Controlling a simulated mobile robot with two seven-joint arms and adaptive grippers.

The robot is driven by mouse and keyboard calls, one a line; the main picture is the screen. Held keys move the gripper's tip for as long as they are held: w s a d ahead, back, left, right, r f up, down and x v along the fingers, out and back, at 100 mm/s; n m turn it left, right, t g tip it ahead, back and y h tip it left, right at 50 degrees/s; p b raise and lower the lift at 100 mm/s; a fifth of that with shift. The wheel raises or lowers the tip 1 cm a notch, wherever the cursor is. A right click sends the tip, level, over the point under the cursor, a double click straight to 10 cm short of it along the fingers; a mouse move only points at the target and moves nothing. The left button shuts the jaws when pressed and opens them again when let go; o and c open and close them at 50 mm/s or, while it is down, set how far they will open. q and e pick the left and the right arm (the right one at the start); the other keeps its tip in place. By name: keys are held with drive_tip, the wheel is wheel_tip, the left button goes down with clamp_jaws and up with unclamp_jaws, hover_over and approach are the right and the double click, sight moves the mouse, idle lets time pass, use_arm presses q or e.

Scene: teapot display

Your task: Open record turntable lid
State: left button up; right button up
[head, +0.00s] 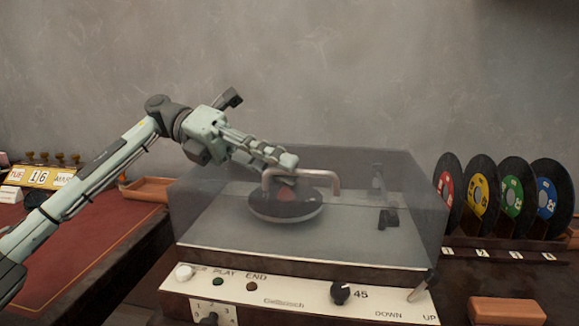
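The record turntable (300,294) stands on the table with a cream front panel. Its smoky see-through lid (400,185) is down over it, and a dark record (285,212) with a reddish label shows inside. A copper-coloured handle (325,175) shaped like a bar rises from the lid. My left gripper (286,161) comes in from the upper left, with its fingertips at the left end of the handle. The fingertips overlap the bar in the picture. I cannot tell whether they grip it or only touch it. My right gripper is not in view.
Several records with coloured labels (511,197) stand in a rack to the right. A brown block (507,311) lies at front right. A calendar (40,177) and a wooden tray (145,189) are at left. Knobs (340,293) and a lever line the front panel.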

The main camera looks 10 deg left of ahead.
use_arm(q)
drive_tip(key=shift+x, duration=0.85)
clamp_jaws()
